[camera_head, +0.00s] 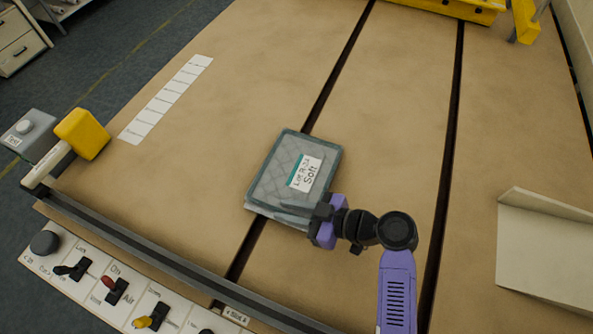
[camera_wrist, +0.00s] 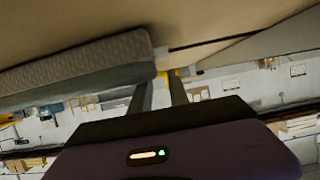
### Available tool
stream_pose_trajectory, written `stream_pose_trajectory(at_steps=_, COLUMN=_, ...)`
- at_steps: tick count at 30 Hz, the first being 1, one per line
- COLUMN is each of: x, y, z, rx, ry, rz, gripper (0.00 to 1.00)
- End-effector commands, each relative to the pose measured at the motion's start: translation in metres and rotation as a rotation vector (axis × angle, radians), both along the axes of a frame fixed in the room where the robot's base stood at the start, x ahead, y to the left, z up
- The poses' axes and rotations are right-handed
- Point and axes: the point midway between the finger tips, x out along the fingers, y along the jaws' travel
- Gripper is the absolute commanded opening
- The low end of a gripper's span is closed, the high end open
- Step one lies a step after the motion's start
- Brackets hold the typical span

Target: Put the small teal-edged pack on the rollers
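The small pack (camera_head: 285,172) is a grey, quilted, flat bundle with teal edges and a white handwritten label reading "Soft". It lies on the tan table, across a dark slot, near the middle of the head view. My gripper (camera_head: 318,222) is at the pack's lower right corner; whether it touches is unclear. In the wrist view, the pack (camera_wrist: 80,68) shows upside down at the left, beside the fingers. My fingers (camera_wrist: 160,88) stand apart with a visible gap, and I see nothing held between them. I cannot make out any rollers.
The tan table (camera_head: 390,110) has long dark slots and much free room above the pack. A white strip of boxes (camera_head: 165,98) lies at upper left. A pale folded tray (camera_head: 550,250) is at right.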

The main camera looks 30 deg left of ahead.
Motion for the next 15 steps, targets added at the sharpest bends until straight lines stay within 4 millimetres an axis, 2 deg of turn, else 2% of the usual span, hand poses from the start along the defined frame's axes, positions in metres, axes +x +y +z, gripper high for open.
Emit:
stream_pose_trajectory(at_steps=9, x=-0.0002, y=0.0055, z=-0.0029, rx=0.000, ry=0.000, rz=-0.001, gripper=0.22)
stream_pose_trajectory(at_steps=12, x=-0.0001, y=0.0054, z=-0.0029, rx=0.000, ry=0.000, rz=-0.001, gripper=0.02)
stream_pose_trajectory(at_steps=15, x=-0.0001, y=0.0054, z=-0.0028, rx=0.000, ry=0.000, rz=-0.001, gripper=0.00)
